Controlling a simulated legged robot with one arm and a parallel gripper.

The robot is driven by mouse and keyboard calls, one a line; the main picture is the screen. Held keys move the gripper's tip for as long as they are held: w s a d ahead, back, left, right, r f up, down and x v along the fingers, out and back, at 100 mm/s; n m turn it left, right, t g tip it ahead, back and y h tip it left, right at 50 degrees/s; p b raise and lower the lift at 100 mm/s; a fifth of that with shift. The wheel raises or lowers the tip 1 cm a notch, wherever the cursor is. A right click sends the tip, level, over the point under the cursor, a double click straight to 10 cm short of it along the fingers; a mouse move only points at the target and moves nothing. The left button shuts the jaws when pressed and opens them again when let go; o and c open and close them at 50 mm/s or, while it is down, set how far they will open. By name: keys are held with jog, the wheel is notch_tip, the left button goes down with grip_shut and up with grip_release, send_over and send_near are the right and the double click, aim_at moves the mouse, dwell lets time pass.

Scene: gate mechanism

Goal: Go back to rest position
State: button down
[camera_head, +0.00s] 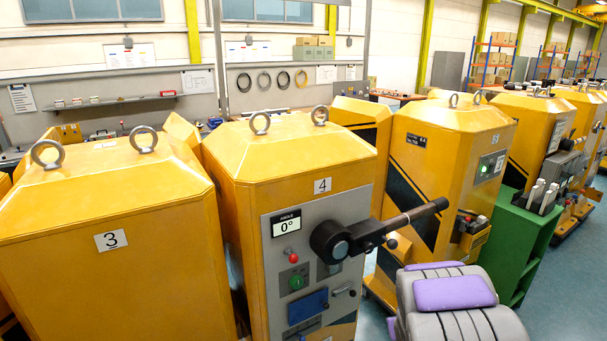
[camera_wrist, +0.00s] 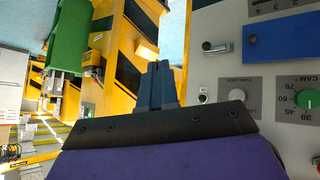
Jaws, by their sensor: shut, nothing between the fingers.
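My gripper (camera_wrist: 160,88) shows in the wrist view with its dark fingers together and nothing between them. It is in free space beside the grey control panel (camera_wrist: 225,72) and touches nothing that I can see. In the head view, my grey and purple arm is at the bottom right, and the fingers cannot be made out. Yellow cabinet 4 (camera_head: 285,155) stands in the middle. Its panel carries a display (camera_head: 286,222) reading "ANGLE 0°" and a black lever (camera_head: 385,230) pointing right and slightly up. A green knob (camera_wrist: 308,98) and a blue block (camera_wrist: 280,40) show on the panel.
Yellow cabinet 3 (camera_head: 105,240) stands close at the left. Another yellow cabinet (camera_head: 445,150) and a green stand (camera_head: 520,235) are at the right. A workbench wall with coiled cables (camera_head: 283,79) is behind. Blue floor (camera_head: 372,310) shows between cabinet 4 and my arm.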

jog(key=s+a+r+g, duration=0.3)
jog(key=s+a+r, duration=0.1)
jog(key=s, duration=1)
jog(key=s+a+r+g+y, duration=0.1)
jog(key=s+a+r+g, duration=0.3)
jog(key=s, duration=1)
jog(key=s+a+r+g+y, duration=0.1)
jog(key=s+a+r+g, duration=0.2)
jog(key=s+r, duration=0.4)
jog(key=shift+s+a+r+m+g, duration=0.3)
jog(key=shift+s+a, duration=0.55)
jog(key=shift+s, duration=3.05)
jog(key=shift+a+f, duration=0.1)
jog(key=shift+a, duration=0.2)
jog(key=shift+d, duration=0.2)
jog(key=shift+a, duration=0.1)
